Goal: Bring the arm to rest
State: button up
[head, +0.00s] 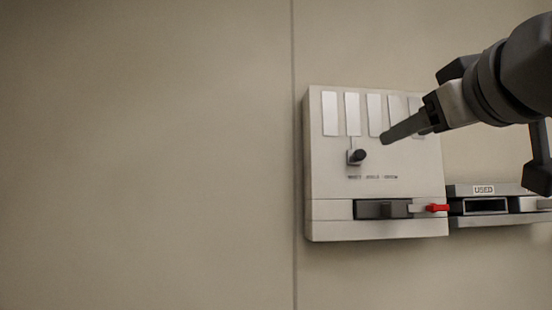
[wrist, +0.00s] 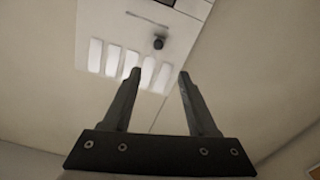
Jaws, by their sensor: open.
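My gripper (head: 385,138) reaches in from the right in the head view, its fingers pointing left in front of the upper part of a pale wall-mounted box. In the wrist view my gripper (wrist: 158,75) shows two dark fingers apart with nothing between them. The box (head: 325,180) has a row of several light strips and a black knob (head: 358,156) below them. The knob also shows in the wrist view (wrist: 158,42), beyond the fingertips. I cannot tell the exact gap between the fingers and the box front.
Low on the box are a dark slot (head: 380,209) and a red tab (head: 438,208) at its right. A grey holder labelled USED (head: 484,190) adjoins the box at the right, below my arm. The wall (head: 150,150) at the left is bare, with a vertical seam.

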jog(key=a+f+m+g, duration=0.1)
jog(key=a+f+g, duration=0.15)
jog(key=f, duration=0.95)
jog(key=a+f+m+g, duration=0.15)
jog(key=f+g, duration=0.25)
jog(key=f, duration=0.8)
jog(key=a+f+g, duration=0.2)
jog(key=f+g, duration=0.1)
jog(key=f, duration=0.9)
jog(key=s+f+g, duration=0.3)
jog(key=s+f, duration=0.4)
jog(key=f, duration=0.5)
jog(key=shift+a+f+m+h, duration=0.2)
jog(key=shift+a+m+h, duration=0.1)
jog(key=shift+m, duration=0.15)
